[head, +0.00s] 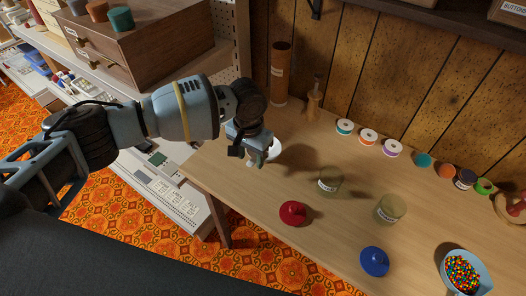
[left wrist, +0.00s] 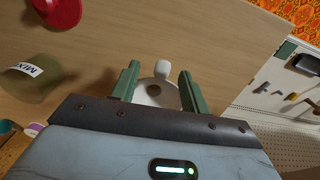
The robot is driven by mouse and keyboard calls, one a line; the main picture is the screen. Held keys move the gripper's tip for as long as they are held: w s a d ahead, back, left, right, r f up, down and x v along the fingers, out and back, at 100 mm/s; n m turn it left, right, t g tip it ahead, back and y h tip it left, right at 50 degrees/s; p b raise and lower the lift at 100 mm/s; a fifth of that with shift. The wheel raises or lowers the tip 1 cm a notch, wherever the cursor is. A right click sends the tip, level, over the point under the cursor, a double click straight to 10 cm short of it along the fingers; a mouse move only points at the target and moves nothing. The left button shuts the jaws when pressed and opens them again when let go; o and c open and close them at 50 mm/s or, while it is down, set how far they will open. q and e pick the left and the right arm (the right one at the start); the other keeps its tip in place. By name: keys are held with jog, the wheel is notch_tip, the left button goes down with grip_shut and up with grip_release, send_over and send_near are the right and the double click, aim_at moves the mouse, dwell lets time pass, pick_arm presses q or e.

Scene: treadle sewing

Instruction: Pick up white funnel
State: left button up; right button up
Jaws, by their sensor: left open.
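The white funnel (head: 275,149) is on the wooden table near its left end, partly hidden behind my left gripper (head: 257,160) in the head view. In the left wrist view, the funnel (left wrist: 155,94) shows between the two green fingers of the left gripper (left wrist: 158,78), with its white spout tip near the fingertips. The fingers are open, with a gap visible on each side of the spout. The lower part of the funnel is hidden by the gripper body. My right gripper is not in view.
A red lid (head: 293,212), a blue lid (head: 375,261) and two labelled jars (head: 330,180) (head: 390,209) stand right of the gripper. A bowl of colourful beads (head: 462,273) is at the lower right. Several spools (head: 367,136) line the back. The table's left edge is close.

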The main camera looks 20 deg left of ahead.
aim_at(250, 164)
pick_arm(q)
jog(key=shift+w+f, duration=0.1)
jog(key=shift+f, duration=0.4)
jog(key=shift+a+f, duration=0.2)
jog(key=shift+f, duration=2.4)
grip_shut()
